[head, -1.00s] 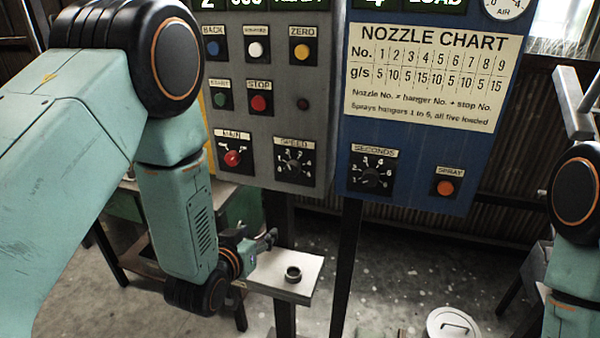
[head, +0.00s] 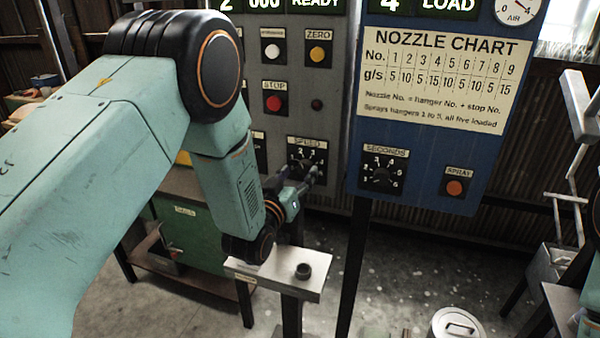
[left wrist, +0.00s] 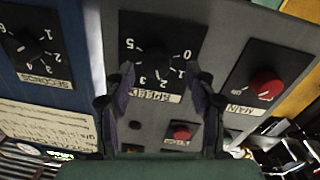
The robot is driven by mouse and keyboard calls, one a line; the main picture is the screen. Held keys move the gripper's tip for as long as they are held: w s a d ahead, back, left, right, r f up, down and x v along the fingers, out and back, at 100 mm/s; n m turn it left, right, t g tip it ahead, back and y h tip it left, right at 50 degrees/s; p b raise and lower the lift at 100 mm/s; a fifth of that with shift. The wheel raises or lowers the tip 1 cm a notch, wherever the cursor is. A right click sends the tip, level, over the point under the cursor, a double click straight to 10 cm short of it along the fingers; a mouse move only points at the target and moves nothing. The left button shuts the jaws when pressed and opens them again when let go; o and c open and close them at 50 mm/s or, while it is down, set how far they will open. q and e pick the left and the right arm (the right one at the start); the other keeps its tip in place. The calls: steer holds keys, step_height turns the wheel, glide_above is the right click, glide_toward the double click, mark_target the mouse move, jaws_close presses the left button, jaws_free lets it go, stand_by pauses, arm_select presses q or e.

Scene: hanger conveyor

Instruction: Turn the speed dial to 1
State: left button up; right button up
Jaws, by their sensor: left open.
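The speed dial (head: 306,158) is a dark round knob on a black plate with white numbers, low on the grey panel. It also shows upside down in the left wrist view (left wrist: 160,58), numbers 0 to 5 around it. I cannot tell where its pointer stands. My left gripper (head: 312,176) is just in front of the dial, partly covering its plate. In the left wrist view my left gripper (left wrist: 164,84) is open, its fingers spread on either side of the dial's lower picture edge. I cannot tell whether they touch it. Only part of my right arm shows, at the right edge.
The red main switch (left wrist: 265,84) is beside the speed dial. The red stop button (head: 274,103) is above it in the head view. The seconds dial (head: 381,176) and orange spray button (head: 454,188) are on the blue panel.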

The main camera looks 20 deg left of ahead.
arm_select(q)
steer(key=shift+w+d, duration=0.35)
steer(key=shift+w, duration=0.45)
steer(key=shift+a, duration=0.1)
steer(key=c, duration=1.1)
steer(key=shift+c, duration=0.2)
